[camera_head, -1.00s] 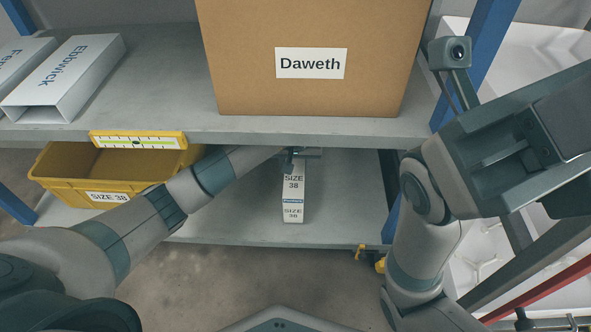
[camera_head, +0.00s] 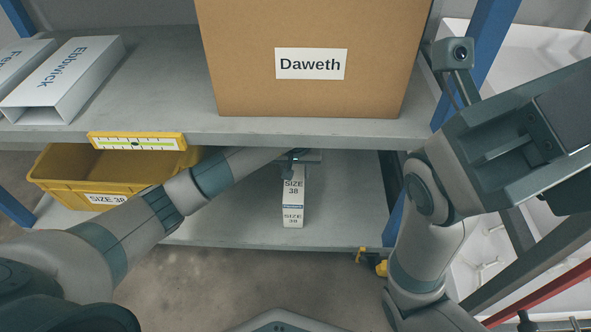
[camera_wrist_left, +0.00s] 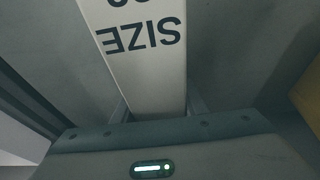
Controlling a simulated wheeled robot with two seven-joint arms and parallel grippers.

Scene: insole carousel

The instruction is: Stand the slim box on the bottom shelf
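The slim box (camera_head: 293,200) is white with SIZE 38 print. It stands upright on the bottom shelf (camera_head: 240,222), a little behind the front edge. My left gripper (camera_head: 297,160) reaches in under the upper shelf and is at the top of the box. In the left wrist view, the box (camera_wrist_left: 150,75) runs between the two fingers (camera_wrist_left: 158,108), which lie against its sides. Whether its base presses fully on the shelf is hard to tell. My right arm is raised at the right, and its fingertips do not show.
The upper shelf (camera_head: 160,85) overhangs the bottom one and carries a Daweth carton (camera_head: 310,25) and pale Ebbwick sleeves (camera_head: 70,75). A yellow bin (camera_head: 60,170) sits left of the box. Blue uprights (camera_head: 485,40) flank the shelves. The bottom shelf is clear right of the box.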

